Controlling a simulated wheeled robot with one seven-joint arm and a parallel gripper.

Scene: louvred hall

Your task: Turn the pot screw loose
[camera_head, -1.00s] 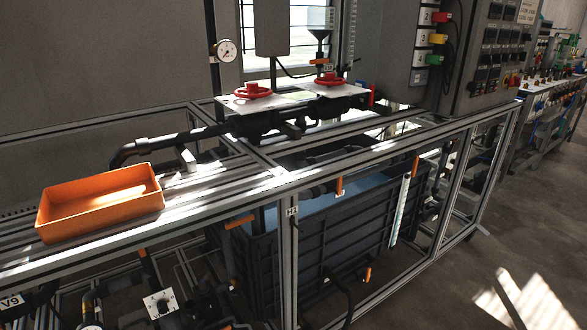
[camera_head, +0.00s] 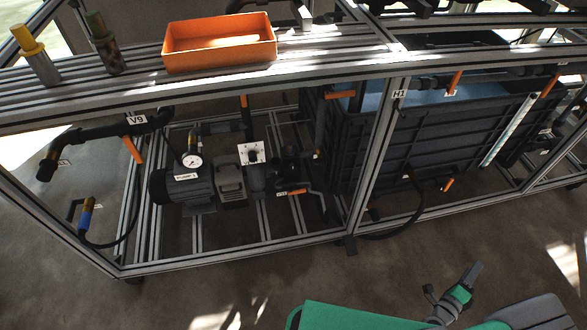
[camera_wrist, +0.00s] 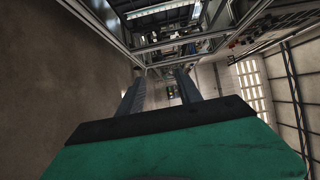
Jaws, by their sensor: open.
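I cannot tell for sure which part is the pot screw. A white square plate with a dark knob (camera_head: 250,153) stands behind the pump (camera_head: 190,187) in the lower frame, in the head view. Black pipe fittings (camera_head: 290,165) are right of it. My gripper (camera_wrist: 160,88) shows in the wrist view, its two dark fingers apart with nothing between them. It is well away from the pump. My green arm parts show at the bottom right of the head view, in front of the frame.
An orange tray (camera_head: 220,58) and two cylinders, one yellow-topped (camera_head: 36,57) and one green-topped (camera_head: 104,45), stand on the slatted bench. A dark tank (camera_head: 440,135) is at the right. Metal frame bars (camera_head: 250,253) edge the pump space. Floor in front is clear.

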